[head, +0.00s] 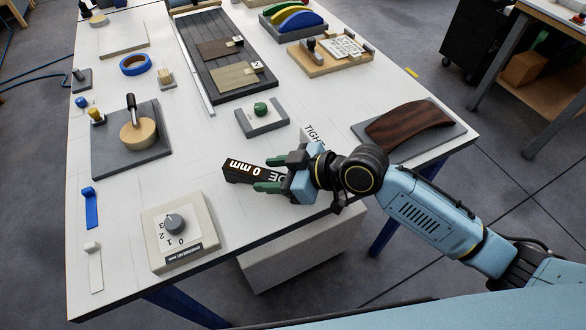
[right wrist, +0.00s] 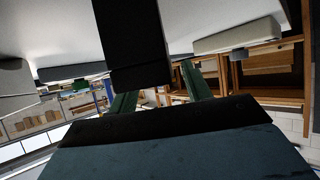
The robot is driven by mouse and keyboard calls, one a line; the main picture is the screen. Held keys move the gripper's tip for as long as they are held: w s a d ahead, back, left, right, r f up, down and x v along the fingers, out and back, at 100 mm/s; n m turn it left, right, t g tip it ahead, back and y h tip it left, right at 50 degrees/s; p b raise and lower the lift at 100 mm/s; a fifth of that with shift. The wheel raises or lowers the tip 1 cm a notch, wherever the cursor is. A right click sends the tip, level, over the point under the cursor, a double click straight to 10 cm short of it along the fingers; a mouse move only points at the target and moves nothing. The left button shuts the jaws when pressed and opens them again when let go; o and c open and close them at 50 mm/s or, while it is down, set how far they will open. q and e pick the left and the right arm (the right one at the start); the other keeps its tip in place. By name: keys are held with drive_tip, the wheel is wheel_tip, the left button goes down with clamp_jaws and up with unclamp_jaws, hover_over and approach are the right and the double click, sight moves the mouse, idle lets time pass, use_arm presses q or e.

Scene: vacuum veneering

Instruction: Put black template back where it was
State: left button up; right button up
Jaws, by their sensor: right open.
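The black template (head: 243,170), a dark block with white "0 mm" lettering, is at the front middle of the white table. My right gripper (head: 272,174) reaches it from the right with its green fingers apart, one on each side of the block in the head view. In the right wrist view the black template (right wrist: 132,45) is a dark slab in front of the open fingers (right wrist: 158,88). Whether a finger touches it cannot be told. A label reading "TIGHT" (head: 315,134) is partly hidden behind my right gripper. My left gripper is out of view.
A beige dial box (head: 180,232) stands left of the template. A curved dark wood piece (head: 408,124) rests on a grey plate at right. The table's front edge is close below my gripper.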

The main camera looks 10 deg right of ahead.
drive_tip(key=v, duration=1.1)
drive_tip(key=shift+d, duration=0.35)
drive_tip(key=shift+s, duration=0.15)
drive_tip(key=s+d+f+m+g+h, duration=0.2)
drive_tip(key=s+d+f+m+h, duration=0.9)
drive_tip(key=s, duration=0.4)
wheel_tip(320, 180, down, 27)
drive_tip(key=s+g, duration=0.1)
drive_tip(key=s, duration=0.2)
drive_tip(key=s+d+f+g, duration=0.1)
drive_tip(key=s+d+f, duration=0.2)
drive_tip(key=s+f, duration=1)
drive_tip(key=shift+s+f+n+g, duration=0.3)
drive_tip(key=shift+s+f+n, duration=0.1)
drive_tip(key=shift+s, duration=0.6)
